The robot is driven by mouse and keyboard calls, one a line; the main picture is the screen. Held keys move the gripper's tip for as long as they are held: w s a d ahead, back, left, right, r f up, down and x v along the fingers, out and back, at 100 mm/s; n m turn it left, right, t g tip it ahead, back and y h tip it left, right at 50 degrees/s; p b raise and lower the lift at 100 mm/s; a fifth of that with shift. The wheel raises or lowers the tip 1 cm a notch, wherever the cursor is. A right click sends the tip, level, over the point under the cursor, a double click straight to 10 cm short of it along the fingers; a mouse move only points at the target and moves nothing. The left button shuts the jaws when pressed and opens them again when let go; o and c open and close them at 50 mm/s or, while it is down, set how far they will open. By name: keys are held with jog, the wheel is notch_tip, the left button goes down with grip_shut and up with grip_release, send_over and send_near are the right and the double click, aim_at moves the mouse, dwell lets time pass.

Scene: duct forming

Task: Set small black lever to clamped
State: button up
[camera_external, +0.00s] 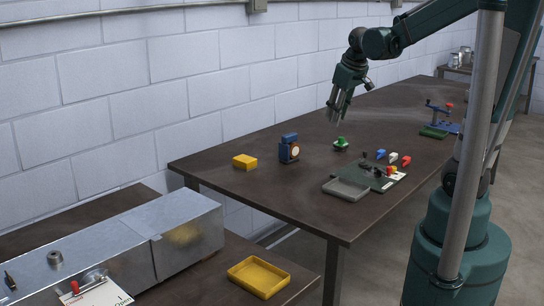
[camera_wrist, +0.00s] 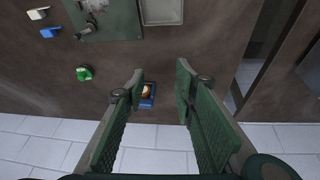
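The dark green plate (camera_external: 376,178) on the table bears small levers and fittings, some black (camera_external: 364,155); I cannot tell their setting. The plate (camera_wrist: 121,22) also shows at the top of the wrist view, with a fitting at its left edge. Another small black upright piece (camera_external: 10,281) stands on the metal duct at the lower left; I cannot tell which black piece is the small black lever. My gripper (camera_external: 335,119) hangs above the table, left of the plate and apart from it. In the wrist view my gripper (camera_wrist: 160,76) is open and empty.
A blue device (camera_external: 289,149), a yellow block (camera_external: 245,161) and a green knob (camera_external: 341,143) stand on the table. A grey tray (camera_external: 346,189) lies beside the plate. Blue, white and red handles cluster behind it. A yellow tray (camera_external: 258,277) lies on the lower bench.

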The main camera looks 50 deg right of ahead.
jog(key=shift+w+d+f+m+g+y+p, duration=0.2)
jog(key=shift+w+d+f+g+p, duration=0.5)
jog(key=shift+d+f, duration=3.05)
jog(key=shift+w+d+f+m+g+y+p, duration=0.2)
jog(key=shift+w+d+f+g+p, duration=0.85)
jog(key=shift+d, duration=5.05)
jog(key=shift+w+d+f+m+g+p, duration=0.15)
jog(key=shift+w+d+f+m+g, duration=0.2)
jog(key=shift+d+f, duration=3.6)
jog(key=shift+d+r, duration=0.95)
jog(key=shift+s+d+f, duration=0.1)
jog(key=shift+f, duration=1.8)
jog(key=shift+d+f, duration=0.1)
jog(key=shift+f, duration=1.8)
jog(key=shift+c, duration=0.7)
grip_shut()
